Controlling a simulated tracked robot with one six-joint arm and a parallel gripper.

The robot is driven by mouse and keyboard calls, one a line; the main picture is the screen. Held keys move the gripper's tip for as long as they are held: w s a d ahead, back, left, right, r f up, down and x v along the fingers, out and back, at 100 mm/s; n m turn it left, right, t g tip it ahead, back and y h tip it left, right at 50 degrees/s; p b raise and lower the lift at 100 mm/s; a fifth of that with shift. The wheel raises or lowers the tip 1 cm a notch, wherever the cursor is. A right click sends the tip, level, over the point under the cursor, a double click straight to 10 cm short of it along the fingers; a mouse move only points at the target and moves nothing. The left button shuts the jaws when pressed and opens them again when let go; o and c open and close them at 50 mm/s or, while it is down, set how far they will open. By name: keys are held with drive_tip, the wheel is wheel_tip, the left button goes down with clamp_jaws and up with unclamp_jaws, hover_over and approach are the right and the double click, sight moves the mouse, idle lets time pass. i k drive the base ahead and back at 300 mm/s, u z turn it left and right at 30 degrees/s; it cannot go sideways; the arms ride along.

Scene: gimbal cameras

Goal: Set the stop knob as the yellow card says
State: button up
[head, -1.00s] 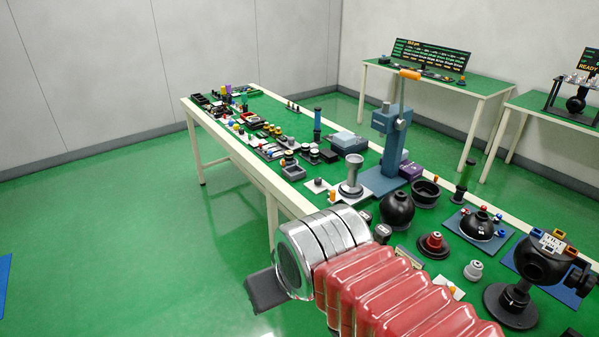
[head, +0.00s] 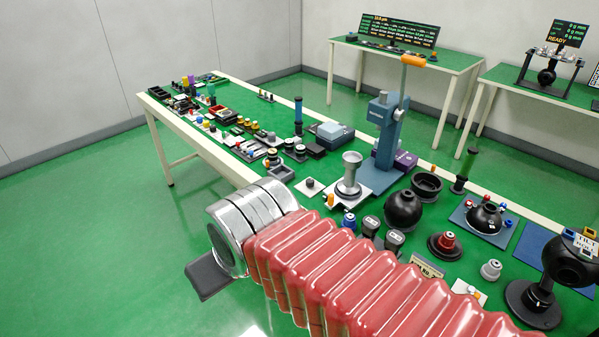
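My arm with its red bellows sleeve and chrome collar reaches in from the lower right. Part of my gripper (head: 208,279), a dark flat piece, shows below the collar, out over the floor in front of the table edge; its fingertips are not clear. No stop knob can be made out for certain. A yellowish card (head: 427,266) with dark lettering lies on the table behind my sleeve, partly hidden, its text unreadable here. A black ball device (head: 572,262) on a round base stands at the right edge, with a white lettered label on it.
The long green-topped table (head: 250,110) holds many small parts. A blue-grey press (head: 388,135) with an orange-handled lever stands mid-table. Black spheres (head: 403,209) and cups crowd the near right. Two more tables with screens (head: 402,30) stand behind. The floor at left is clear.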

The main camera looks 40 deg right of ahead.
sight(309, 182)
drive_tip(key=z, duration=0.1)
drive_tip(key=i, duration=0.7)
drive_tip(key=z, duration=0.65)
drive_tip(key=i, duration=1)
drive_tip(key=z, duration=0.45)
